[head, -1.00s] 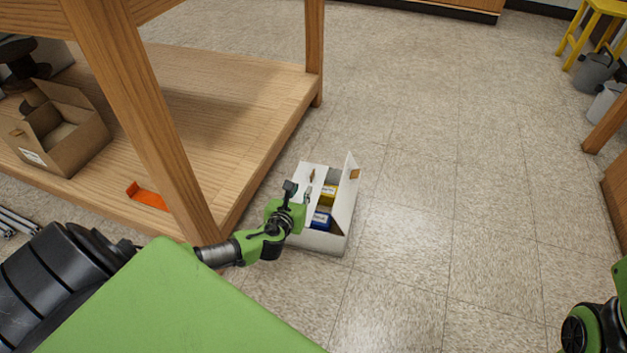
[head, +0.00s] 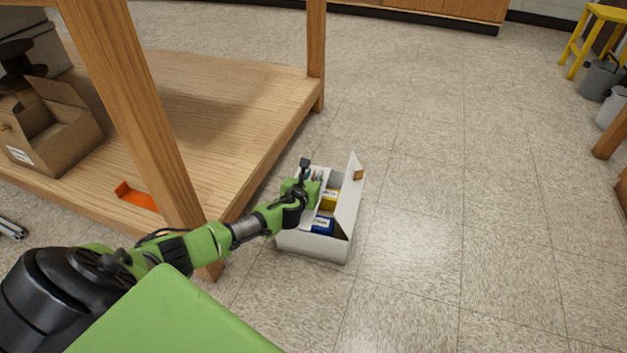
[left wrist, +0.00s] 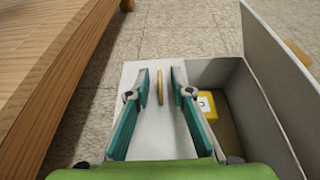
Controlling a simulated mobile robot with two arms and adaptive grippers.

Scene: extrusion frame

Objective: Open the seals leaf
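A white carton (head: 312,245) stands on the floor; it also shows in the left wrist view (left wrist: 282,75). Its right leaf (head: 349,205) stands up, open, with a brown tab on it. Its left leaf (left wrist: 150,140) lies flat over the left part, with an upright brown tab (left wrist: 160,87). I cannot read which leaf is the seals one. My left gripper (head: 314,176) is over the flat leaf. In the left wrist view its teal fingers (left wrist: 161,88) are apart, on either side of the tab, with gaps showing. My right gripper is out of view.
A yellow box (head: 330,200) and a blue box (head: 322,225) sit inside the carton. A wooden bench with a low shelf (head: 225,110) and a leg (head: 140,130) stands close on the left. The floor right of the carton is clear.

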